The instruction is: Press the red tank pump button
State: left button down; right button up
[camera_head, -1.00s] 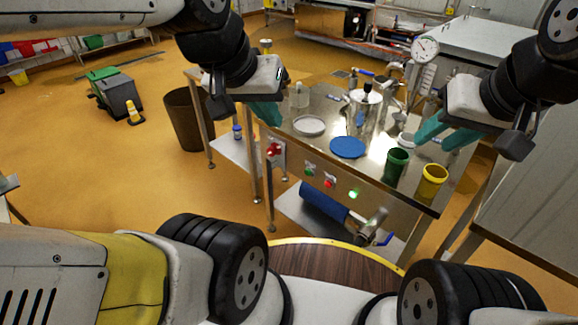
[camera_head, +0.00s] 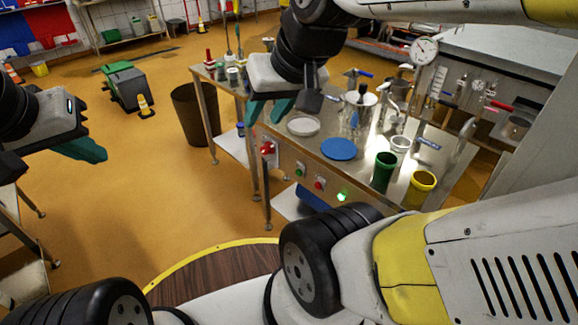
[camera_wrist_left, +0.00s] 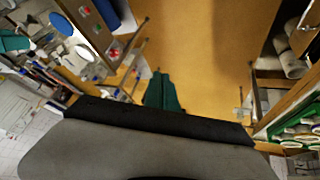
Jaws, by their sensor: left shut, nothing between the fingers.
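The steel table's front panel carries a small red button (camera_head: 320,184) between a green button (camera_head: 299,170) and a lit green button (camera_head: 342,196). A larger red knob (camera_head: 267,148) sits on a box at the panel's left end. My left gripper (camera_head: 97,152) is shut and empty over open floor, well left of the panel. Its teal fingers also show in the left wrist view (camera_wrist_left: 162,93), with the red knob (camera_wrist_left: 114,53) up and to the left. My right gripper (camera_head: 268,108) is open, above the left part of the table and apart from the buttons.
The table holds a white dish (camera_head: 303,126), a blue disc (camera_head: 339,149), a green cup (camera_head: 384,172) and a yellow cup (camera_head: 420,188). A brown bin (camera_head: 194,114) stands left of it. The floor between my left gripper and the table is clear.

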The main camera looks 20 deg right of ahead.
aim_at(318, 186)
pick_arm(q)
jog(key=w+d+f+m+g+h, duration=0.2)
jog(key=w+d+f+m, duration=0.2)
jog(key=w+d+f, duration=1.35)
jog(key=s+d+f+g+h, duration=0.1)
jog(key=d+f+h, duration=0.1)
jog(key=d+f, duration=0.9)
jog(key=d+f+n+g+h, duration=0.1)
jog(key=d+f+h, duration=0.1)
jog(key=d+f, duration=0.9)
notch_tip(318, 186, down, 7)
jog(key=shift+s+d+r+h, duration=0.1)
jog(key=shift+s+d+h, duration=0.05)
jog(key=shift+s+h, duration=0.2)
jog(key=shift+d, duration=0.1)
jog(key=w+d, duration=0.3)
jog(key=d, duration=0.5)
jog(key=shift+w, duration=0.15)
